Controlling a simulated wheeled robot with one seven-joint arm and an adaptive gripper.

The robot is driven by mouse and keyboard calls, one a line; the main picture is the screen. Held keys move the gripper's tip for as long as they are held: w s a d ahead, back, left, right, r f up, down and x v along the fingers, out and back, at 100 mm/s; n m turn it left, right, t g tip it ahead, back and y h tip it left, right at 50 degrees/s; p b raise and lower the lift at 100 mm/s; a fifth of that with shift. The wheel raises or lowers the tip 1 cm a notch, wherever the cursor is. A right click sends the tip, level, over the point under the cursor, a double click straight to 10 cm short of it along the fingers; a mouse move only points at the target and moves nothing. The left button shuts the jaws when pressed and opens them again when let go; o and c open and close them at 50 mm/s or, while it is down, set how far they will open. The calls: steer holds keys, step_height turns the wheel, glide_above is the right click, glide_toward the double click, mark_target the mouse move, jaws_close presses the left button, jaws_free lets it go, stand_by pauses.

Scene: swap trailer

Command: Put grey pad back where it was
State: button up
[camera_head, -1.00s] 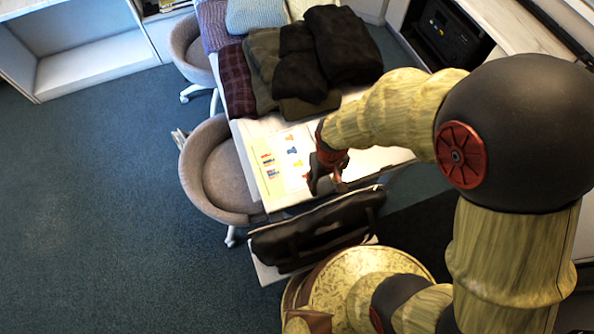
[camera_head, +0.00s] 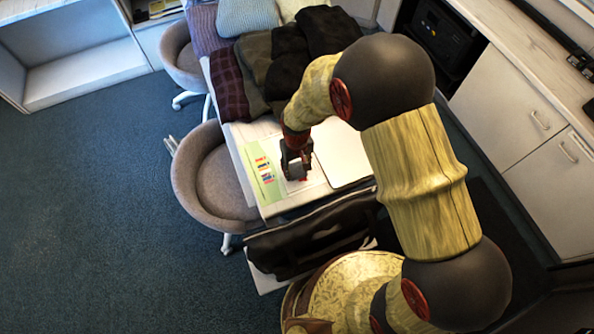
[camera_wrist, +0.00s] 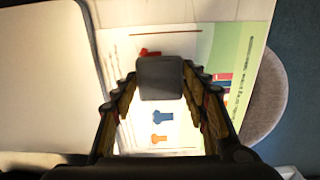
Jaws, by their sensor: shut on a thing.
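The grey pad (camera_wrist: 160,78) is a small dark grey square with rounded corners, held between the two fingertips of my gripper (camera_wrist: 160,85) in the wrist view. In the head view my gripper (camera_head: 296,170) points down over the white table (camera_head: 285,205), and the pad (camera_head: 295,171) shows as a small grey patch at its fingers. Below the pad lies a printed sheet (camera_wrist: 190,125) with coloured shapes and a green strip along one side; the sheet also shows in the head view (camera_head: 262,172). I cannot tell whether the pad touches the sheet.
A closed silver laptop (camera_head: 342,153) lies right of my gripper. Folded clothes (camera_head: 285,55) cover the far part of the table. A black bag (camera_head: 312,236) stands at the near edge. Grey chairs (camera_head: 212,178) stand along the left side.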

steer(key=shift+f, duration=0.9)
steer(key=shift+f, duration=0.25)
steer(key=o, duration=1.1)
steer(key=shift+r, duration=0.15)
